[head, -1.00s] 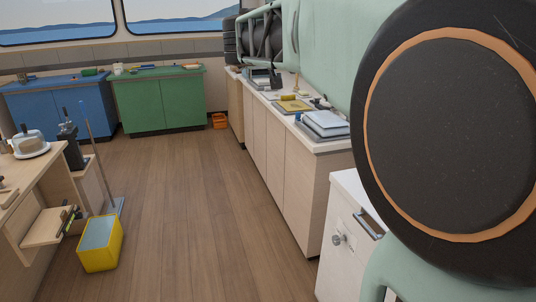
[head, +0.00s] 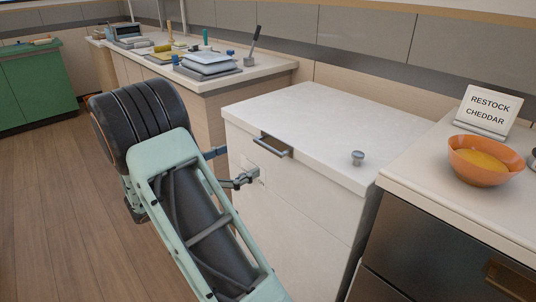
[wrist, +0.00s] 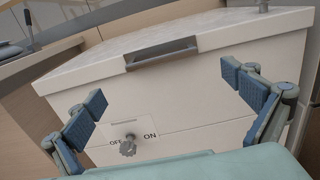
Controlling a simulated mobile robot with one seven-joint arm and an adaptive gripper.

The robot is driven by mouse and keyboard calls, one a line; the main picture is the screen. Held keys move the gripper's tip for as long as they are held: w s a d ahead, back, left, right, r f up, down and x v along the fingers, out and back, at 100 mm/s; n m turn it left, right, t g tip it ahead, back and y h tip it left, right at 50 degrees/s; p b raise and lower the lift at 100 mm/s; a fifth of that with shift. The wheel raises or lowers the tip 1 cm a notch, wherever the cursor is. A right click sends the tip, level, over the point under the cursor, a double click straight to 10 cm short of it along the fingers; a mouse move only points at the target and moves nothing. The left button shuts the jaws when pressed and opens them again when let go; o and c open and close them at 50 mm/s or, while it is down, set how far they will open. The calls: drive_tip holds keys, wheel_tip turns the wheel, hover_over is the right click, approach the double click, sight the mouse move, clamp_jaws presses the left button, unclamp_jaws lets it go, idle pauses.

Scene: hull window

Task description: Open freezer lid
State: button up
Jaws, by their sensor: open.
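The white freezer (head: 290,205) is a boxy chest. Its flat lid (head: 300,125) is shut. A grey handle (head: 272,146) sticks out from the lid's front edge, and a small round knob (head: 357,157) stands on top. In the wrist view the handle (wrist: 162,53) is above the middle, ahead of the gap between my fingers. A dial (wrist: 128,146) marked OFF and ON is on the front panel below it. My gripper (head: 232,167) is open and empty in front of the freezer, apart from the handle. Both blue-grey fingers (wrist: 155,92) show in the wrist view.
A counter to the right holds an orange bowl (head: 486,158) of yellow food and a "RESTOCK CHEDDAR" sign (head: 488,108). A longer counter (head: 230,82) with trays and tools stands beyond the freezer. A green cabinet (head: 35,88) is far left. The wooden floor (head: 60,220) at left is clear.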

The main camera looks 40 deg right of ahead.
sight(266, 147)
drive_tip(key=d, duration=0.3)
drive_tip(key=d+b, duration=0.1)
drive_tip(key=d, duration=0.3)
drive_tip(key=d+b, duration=0.1)
drive_tip(key=d, duration=0.2)
drive_tip(key=shift+w+d, duration=0.25)
drive_tip(key=shift+w, duration=0.1)
